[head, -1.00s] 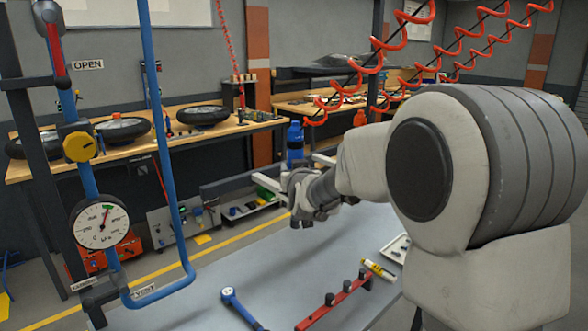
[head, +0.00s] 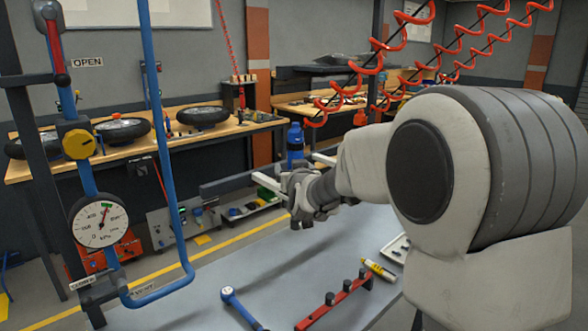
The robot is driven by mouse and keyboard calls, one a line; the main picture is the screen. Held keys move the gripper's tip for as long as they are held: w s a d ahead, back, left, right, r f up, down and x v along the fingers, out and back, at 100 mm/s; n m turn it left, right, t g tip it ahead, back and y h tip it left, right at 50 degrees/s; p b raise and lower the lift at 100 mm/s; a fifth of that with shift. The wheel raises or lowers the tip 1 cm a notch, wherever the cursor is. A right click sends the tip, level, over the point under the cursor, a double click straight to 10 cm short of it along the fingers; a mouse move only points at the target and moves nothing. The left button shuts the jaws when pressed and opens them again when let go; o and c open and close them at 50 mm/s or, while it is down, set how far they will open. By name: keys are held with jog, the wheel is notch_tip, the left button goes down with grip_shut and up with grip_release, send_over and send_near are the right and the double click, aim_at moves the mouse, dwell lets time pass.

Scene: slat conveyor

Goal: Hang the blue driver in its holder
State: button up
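A blue tool with a round, pale-faced head (head: 228,293) lies on the grey surface (head: 200,308) at the bottom centre. Its lower end runs out of the picture, and I cannot tell for sure that it is the blue driver. No holder for a driver can be made out with certainty. My gripper (head: 295,173) is above the far part of the grey surface, pointing away from me.
A blue pipe frame (head: 185,240) with a gauge (head: 100,221) stands at left. Red coiled hoses (head: 375,60) hang above.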

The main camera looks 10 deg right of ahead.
jog(key=s+r, duration=0.2)
jog(key=s, duration=1.5)
jog(key=shift+s+r+b, duration=0.15)
jog(key=shift+r+b, duration=0.05)
jog(key=shift+b, duration=0.2)
jog(key=s+d+f+g+p, duration=0.1)
jog(key=s+f+g, duration=0.1)
jog(key=s, duration=0.6)
jog(key=s+d+f+g+p, duration=0.1)
jog(key=s+f+g, duration=0.1)
jog(key=s+g, duration=0.3)
jog(key=s+d+f+g+p, duration=0.1)
jog(key=s+d+f+g, duration=0.1)
jog(key=s, duration=0.8)
jog(key=shift+s+f+g+p, duration=0.25)
jog(key=shift+s+g+p, duration=0.1)
jog(key=shift+g, duration=0.55)
